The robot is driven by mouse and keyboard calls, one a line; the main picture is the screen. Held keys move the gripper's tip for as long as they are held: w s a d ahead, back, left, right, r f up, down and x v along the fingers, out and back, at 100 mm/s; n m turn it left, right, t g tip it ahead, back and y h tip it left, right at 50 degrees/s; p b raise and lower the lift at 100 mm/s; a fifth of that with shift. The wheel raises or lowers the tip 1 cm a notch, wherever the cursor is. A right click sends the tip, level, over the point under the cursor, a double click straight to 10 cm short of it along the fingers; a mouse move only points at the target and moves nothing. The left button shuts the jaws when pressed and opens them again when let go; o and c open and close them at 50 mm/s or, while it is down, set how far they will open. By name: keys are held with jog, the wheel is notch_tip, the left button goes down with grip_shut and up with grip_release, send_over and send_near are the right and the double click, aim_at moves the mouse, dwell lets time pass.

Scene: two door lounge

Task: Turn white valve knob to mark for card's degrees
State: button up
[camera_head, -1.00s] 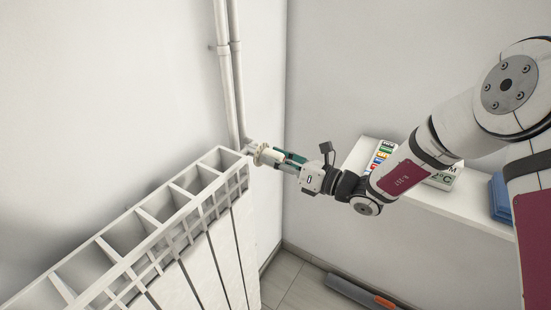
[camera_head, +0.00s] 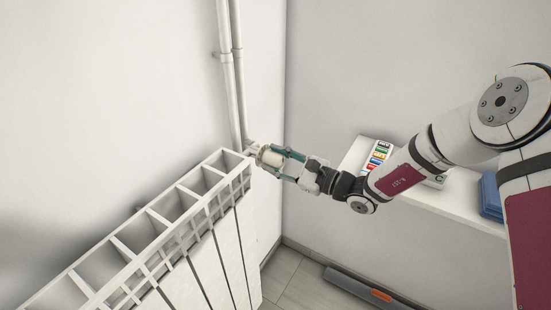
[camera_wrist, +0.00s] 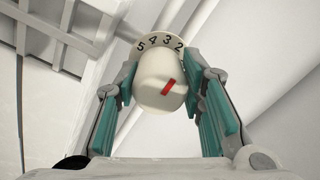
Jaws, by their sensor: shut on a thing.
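The white valve knob (camera_wrist: 158,84) sits between the teal fingers of my gripper (camera_wrist: 163,88) in the wrist view. A red mark on its face slants toward the upper right, on the side of the numeral 2. Behind it is a dial (camera_wrist: 160,45) showing 5, 4, 3 and 2. In the head view the knob (camera_head: 271,156) is at the radiator's far top corner, and my gripper (camera_head: 281,158) is shut on it. The card (camera_head: 378,152) with coloured rows lies on the shelf, partly hidden by my arm; its degrees cannot be read now.
A white radiator (camera_head: 160,235) stands along the left wall, with two vertical pipes (camera_head: 232,75) behind the valve. A white shelf (camera_head: 455,208) holds a blue object (camera_head: 491,195). A grey bar with an orange part (camera_head: 365,290) lies on the floor below.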

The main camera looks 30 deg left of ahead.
jog(key=n+p, duration=0.2)
jog(key=n, duration=0.2)
jog(key=shift+s, duration=0.1)
jog(key=shift+n+p, duration=1.2)
jog(key=shift+n, duration=1)
jog(key=shift+f+n, duration=0.1)
jog(key=shift+n, duration=0.2)
jog(key=o, duration=1.1)
jog(key=shift+o, duration=0.2)
jog(key=d, duration=1.2)
jog(key=shift+s, duration=0.4)
